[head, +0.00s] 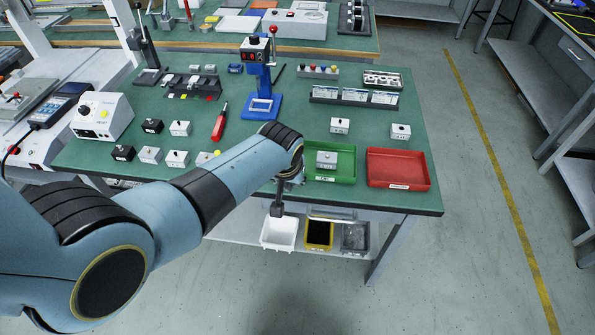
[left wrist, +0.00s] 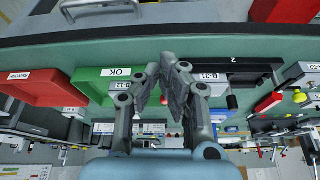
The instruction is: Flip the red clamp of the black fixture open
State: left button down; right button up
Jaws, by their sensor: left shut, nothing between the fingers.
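A low black fixture (head: 190,84) with small grey parts on it lies at the back left of the green table in the head view. A small red piece (head: 211,98) shows at its right front corner; its pose is too small to tell. My right gripper is not in view.
A green tray (head: 344,181) holding a grey box and a red tray (head: 427,184) lie at the front right. Several white and black boxes lie front left.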

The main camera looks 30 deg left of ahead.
pick_arm(q)
jog(key=d+p+v, duration=0.1)
jog(key=d+v, duration=0.1)
jog(key=v, duration=0.8)
jog(key=s+a+f+m+g+b, duration=0.1)
jog(key=s+a+f+g+b, duration=0.15)
jog(key=s+f+b, duration=0.7)
jog(key=s+a+f+g+b, duration=0.1)
jog(key=s+a+f+b, duration=0.15)
jog(key=s+f, duration=1.3)
jog(key=s+a+f+m+b, duration=0.1)
jog(key=s+a+f+b, duration=0.1)
jog(key=s+f, duration=0.7)
jog(key=s+a+f+m+b, duration=0.1)
jog(key=s+f+b, duration=0.3)
jog(key=s+f, duration=0.5)
jog(key=shift+a+f, duration=0.85)
jog(key=shift+f, duration=0.6)
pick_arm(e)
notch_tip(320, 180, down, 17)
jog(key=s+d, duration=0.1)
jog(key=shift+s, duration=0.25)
